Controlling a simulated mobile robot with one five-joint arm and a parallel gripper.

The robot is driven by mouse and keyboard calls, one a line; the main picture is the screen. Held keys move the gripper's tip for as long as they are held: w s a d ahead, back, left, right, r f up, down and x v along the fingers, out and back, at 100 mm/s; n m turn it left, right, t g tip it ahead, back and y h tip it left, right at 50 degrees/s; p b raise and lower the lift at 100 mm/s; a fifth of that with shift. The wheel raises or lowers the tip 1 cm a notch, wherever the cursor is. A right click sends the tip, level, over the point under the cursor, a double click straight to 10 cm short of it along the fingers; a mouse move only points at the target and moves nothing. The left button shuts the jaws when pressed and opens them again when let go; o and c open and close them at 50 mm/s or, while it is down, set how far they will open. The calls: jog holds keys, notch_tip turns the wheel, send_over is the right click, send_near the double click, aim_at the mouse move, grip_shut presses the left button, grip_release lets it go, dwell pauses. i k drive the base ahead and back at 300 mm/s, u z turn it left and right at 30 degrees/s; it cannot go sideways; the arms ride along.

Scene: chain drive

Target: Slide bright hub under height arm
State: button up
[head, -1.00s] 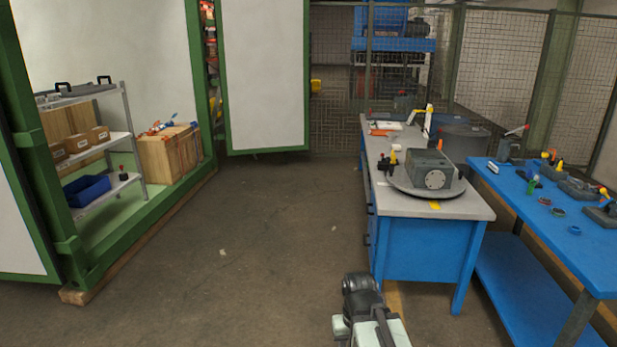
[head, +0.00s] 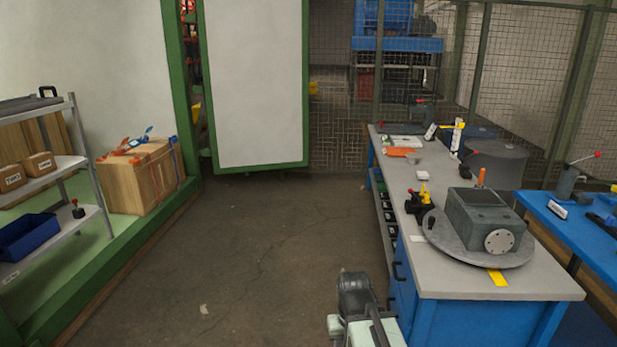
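On the near bench stands a small upright device with a white and yellow arm (head: 457,138), which looks like a height gauge. A small pale part (head: 422,175) lies on the bench top nearer to me; I cannot tell whether it is the bright hub. A grey gearbox housing (head: 484,218) with a light round flange (head: 499,242) sits on a round grey plate. Part of my own arm shows at the bottom centre, over the floor and left of the bench front. My gripper's fingers cannot be made out, and nothing held is visible.
The blue bench's grey top (head: 450,285) has its left edge along open floor (head: 250,260). A second blue bench (head: 572,226) stands at right. A shelf with a blue bin (head: 28,233) and a wooden crate (head: 142,178) stand left. The middle floor is clear.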

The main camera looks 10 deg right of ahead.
aim_at(414, 157)
jog(key=i, duration=3.9)
jog(key=z, duration=0.95)
jog(key=i, duration=1)
jog(key=u, duration=0.9)
jog(key=i, duration=2.1)
jog(key=z, duration=0.9)
